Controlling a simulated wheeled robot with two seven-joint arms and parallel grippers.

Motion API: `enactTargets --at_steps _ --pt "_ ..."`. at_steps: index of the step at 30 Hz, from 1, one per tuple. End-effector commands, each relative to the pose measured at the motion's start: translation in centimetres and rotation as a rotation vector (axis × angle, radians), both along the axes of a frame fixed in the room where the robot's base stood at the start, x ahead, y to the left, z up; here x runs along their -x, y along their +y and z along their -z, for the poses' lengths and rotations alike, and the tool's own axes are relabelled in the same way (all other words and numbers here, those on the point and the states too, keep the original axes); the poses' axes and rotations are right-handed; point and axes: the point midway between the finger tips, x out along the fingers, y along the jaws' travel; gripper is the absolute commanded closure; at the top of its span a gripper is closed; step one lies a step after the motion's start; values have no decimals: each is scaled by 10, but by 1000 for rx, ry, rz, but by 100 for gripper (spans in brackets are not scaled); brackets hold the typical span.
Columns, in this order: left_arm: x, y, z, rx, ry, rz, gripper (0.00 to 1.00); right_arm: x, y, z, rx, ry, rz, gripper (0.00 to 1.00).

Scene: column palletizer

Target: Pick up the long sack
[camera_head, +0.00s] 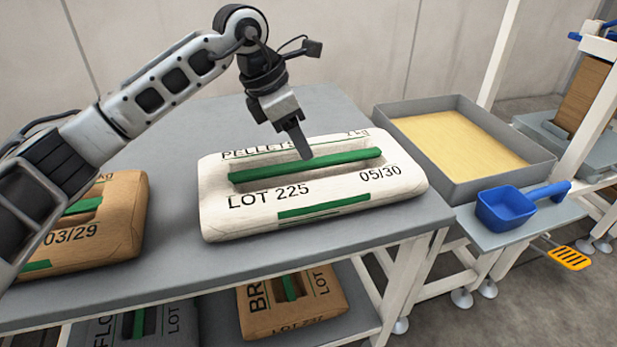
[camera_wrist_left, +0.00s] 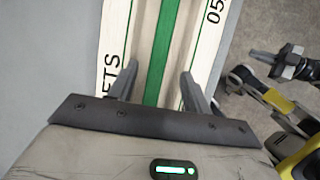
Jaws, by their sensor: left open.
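The long sack (camera_head: 240,215) is white, marked PELLETS and LOT 225, and lies flat on the grey table. A raised green handle strip (camera_head: 330,161) runs along its top. My left gripper (camera_head: 304,155) is above the sack at the handle, pointing down. In the left wrist view the open fingers of my left gripper (camera_wrist_left: 158,85) stand on either side of the green strip (camera_wrist_left: 160,45), with the white sack (camera_wrist_left: 200,40) beneath. I cannot tell whether the fingers touch the sack.
A brown sack (camera_head: 118,225) lies on the table (camera_head: 190,268) at left. More sacks, one brown (camera_head: 325,290), lie on the shelf below. A grey tray (camera_head: 470,188) of yellow grain and a blue scoop (camera_head: 505,208) are at right.

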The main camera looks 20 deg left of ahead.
Motion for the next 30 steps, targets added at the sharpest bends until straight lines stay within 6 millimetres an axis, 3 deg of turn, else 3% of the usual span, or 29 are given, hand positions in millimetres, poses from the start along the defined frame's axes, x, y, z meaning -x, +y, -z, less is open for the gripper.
enactTargets --at_steps 9,16,17,21,22,30 --pt "-6 -8 44 1 2 2 51 -1 4 13 -1 23 -13 100" --pt "-7 -9 45 1 0 0 51 -2 5 14 0 26 -16 100" --pt "-7 -9 45 1 0 0 56 -2 5 14 0 26 -16 100" --pt "-7 -9 45 1 1 0 95 -2 5 14 0 26 -16 100" --pt "-7 -9 45 1 1 0 100 -2 4 14 0 26 -16 100" --pt "-7 -9 45 1 2 1 100 -1 4 15 -1 26 -15 100"
